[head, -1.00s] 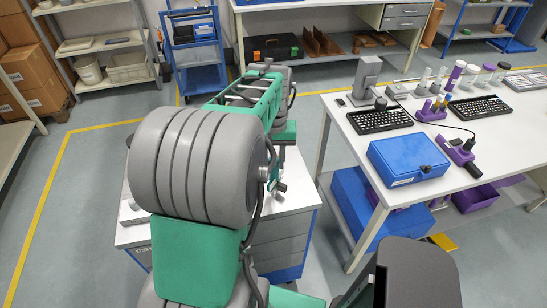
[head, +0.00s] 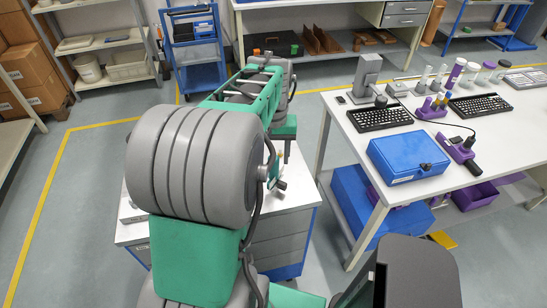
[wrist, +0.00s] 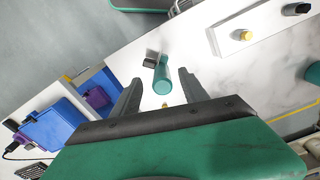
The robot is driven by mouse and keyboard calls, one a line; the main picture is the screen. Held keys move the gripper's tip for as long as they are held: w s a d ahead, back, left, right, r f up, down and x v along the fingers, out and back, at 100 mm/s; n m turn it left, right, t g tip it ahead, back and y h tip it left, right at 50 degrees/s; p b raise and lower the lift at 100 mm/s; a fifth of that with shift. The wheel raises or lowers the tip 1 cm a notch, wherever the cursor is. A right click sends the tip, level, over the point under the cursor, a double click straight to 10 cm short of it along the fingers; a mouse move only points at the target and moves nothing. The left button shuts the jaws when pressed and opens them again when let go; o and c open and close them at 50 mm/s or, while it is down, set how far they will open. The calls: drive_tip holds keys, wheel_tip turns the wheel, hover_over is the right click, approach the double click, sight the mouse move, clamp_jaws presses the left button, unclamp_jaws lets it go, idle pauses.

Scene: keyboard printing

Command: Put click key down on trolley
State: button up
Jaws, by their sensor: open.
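My gripper (wrist: 160,76) is open in the wrist view, its two dark fingers apart over a white top. A teal cylinder (wrist: 162,82) shows between and beyond the fingertips, apart from them as far as I can see. A small grey block (wrist: 151,57) is at its far end. A small yellow piece (wrist: 165,105) shows near the gripper's base. I cannot tell which piece is the click key.
A white plate with a yellow knob (wrist: 246,36) and a dark piece (wrist: 296,9) lies on the top. In the head view, a white table at right holds a blue case (head: 407,158), keyboards (head: 380,117) and purple holders (head: 458,150). Floor separates table and trolley.

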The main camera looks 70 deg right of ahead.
wheel_tip(320, 180, up, 11)
drive_tip(key=b, duration=0.1)
drive_tip(key=w+a+f+n+t+h, duration=0.1)
drive_tip(key=w+a+n, duration=0.3)
drive_tip(key=w+a, duration=0.5)
drive_tip(key=w+a+f+n, duration=0.1)
drive_tip(key=w+a+n, duration=0.2)
drive_tip(key=w+a, duration=0.65)
drive_tip(key=w+a+f+n+t, duration=0.1)
drive_tip(key=w+a+f+n, duration=0.2)
drive_tip(key=a, duration=0.8)
drive_tip(key=w+a+f+n+t+y, duration=0.1)
drive_tip(key=w+a+f+n+t, duration=0.1)
drive_tip(key=a, duration=0.8)
drive_tip(key=w+n, duration=0.1)
drive_tip(key=n, duration=0.1)
drive_tip(key=shift+w+a+f+n, duration=0.2)
drive_tip(key=shift+a+f+n, duration=0.2)
